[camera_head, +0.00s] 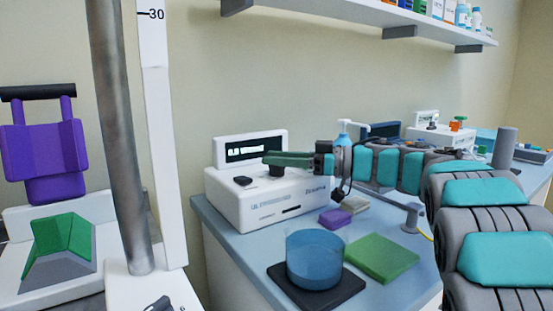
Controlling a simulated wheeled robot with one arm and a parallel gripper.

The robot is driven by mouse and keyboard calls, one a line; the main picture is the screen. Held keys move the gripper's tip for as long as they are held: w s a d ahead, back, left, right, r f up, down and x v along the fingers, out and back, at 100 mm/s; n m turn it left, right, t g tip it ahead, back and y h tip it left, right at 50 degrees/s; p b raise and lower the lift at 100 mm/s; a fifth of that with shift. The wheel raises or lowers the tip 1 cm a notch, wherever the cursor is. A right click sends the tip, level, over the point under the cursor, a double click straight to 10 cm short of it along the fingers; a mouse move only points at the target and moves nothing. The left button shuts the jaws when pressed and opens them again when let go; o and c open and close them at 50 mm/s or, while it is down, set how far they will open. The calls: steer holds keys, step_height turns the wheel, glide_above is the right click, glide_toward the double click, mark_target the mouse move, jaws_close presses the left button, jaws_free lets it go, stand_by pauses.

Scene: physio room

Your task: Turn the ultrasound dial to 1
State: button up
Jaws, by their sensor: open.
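The white ultrasound unit (240,205) stands on the blue-grey counter against the wall. Its raised black display (257,149) shows small white text too blurred to read for certain. A black knob (243,181) sits on the left of its sloped panel. A second dark knob (276,171) shows farther right, just under my fingertips. Which of the two is the dial, and where it points, I cannot tell. My gripper (270,160) reaches in from the right, with its green-grey fingers open above the panel. Whether a finger touches the second knob is unclear.
A pump bottle (343,135) stands behind my arm. A metal post (117,140) rises at left.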

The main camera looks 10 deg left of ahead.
steer(key=d, duration=0.7)
steer(key=shift+s+d, duration=0.25)
steer(key=shift+d, duration=0.05)
